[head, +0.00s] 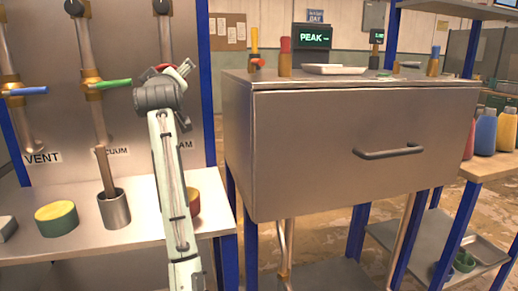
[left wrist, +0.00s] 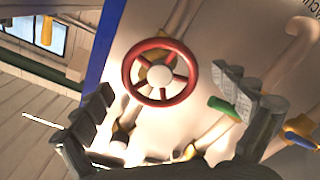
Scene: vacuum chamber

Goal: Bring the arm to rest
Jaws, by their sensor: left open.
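My left arm rises from the bottom of the head view to my left gripper (head: 168,80), in front of the grey valve panel (head: 130,50). In the left wrist view my left gripper (left wrist: 167,85) has its fingers spread wide with nothing held. A red handwheel (left wrist: 160,72) on the panel shows between and beyond the fingers; I cannot tell whether they touch it. In the head view only a bit of red shows behind the gripper. A green lever (head: 110,84) is just left of the gripper. My right gripper is not in view.
A blue lever (head: 28,91) is on the VENT pipe. A metal cup (head: 114,210) with a brown stick and a green-yellow round block (head: 57,218) stand on the shelf below. Right of a blue post is a steel cabinet (head: 330,140) with bottles and a white tray (head: 334,69) on top.

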